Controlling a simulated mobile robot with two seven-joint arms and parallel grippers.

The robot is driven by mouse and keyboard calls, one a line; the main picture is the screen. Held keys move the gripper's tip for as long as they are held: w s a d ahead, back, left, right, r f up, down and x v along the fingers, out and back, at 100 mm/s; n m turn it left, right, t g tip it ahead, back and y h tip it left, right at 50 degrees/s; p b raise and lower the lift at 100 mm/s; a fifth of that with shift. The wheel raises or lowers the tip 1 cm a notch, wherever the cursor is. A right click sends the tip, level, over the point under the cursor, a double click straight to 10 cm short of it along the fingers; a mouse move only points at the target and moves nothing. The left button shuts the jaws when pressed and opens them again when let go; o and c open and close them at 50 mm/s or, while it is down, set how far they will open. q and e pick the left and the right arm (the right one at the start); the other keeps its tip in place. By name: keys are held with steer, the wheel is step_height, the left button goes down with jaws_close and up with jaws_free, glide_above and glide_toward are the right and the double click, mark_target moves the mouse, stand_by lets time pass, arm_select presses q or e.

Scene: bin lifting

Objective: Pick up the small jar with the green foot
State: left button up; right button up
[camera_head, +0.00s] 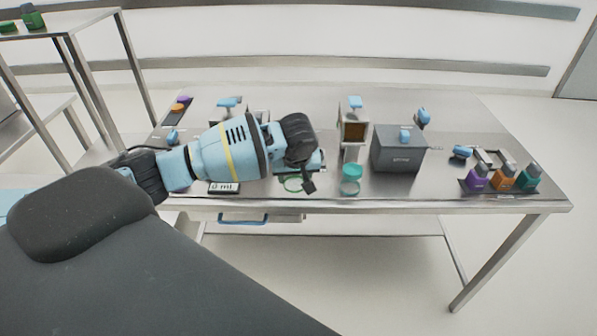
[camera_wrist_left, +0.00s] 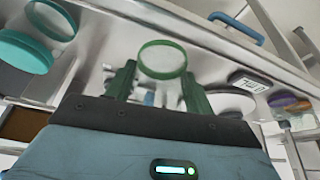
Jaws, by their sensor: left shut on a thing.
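The small jar shows as a clear body with a green ring (camera_head: 292,184) just below my left gripper (camera_head: 308,172) in the head view. In the left wrist view, the jar's green ring (camera_wrist_left: 163,44) lies between the two dark green fingers of my left gripper (camera_wrist_left: 160,84). The fingers are shut on the jar's clear body, which is hard to make out. My gripper hides most of the jar in the head view. Whether the jar touches the table cannot be told. My right gripper is not in view.
A teal-topped jar (camera_head: 351,178) stands close to the right of my left gripper. Behind it are a brown-fronted dispenser (camera_head: 354,131) and a grey box (camera_head: 399,157). Purple (camera_head: 477,178), orange and teal bottles stand at the right end. A scale display (camera_head: 223,187) is at the front edge.

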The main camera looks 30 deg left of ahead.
arm_select(q)
steer(key=s+d, duration=0.2)
steer(key=s, duration=0.9)
steer(key=shift+r, duration=0.35)
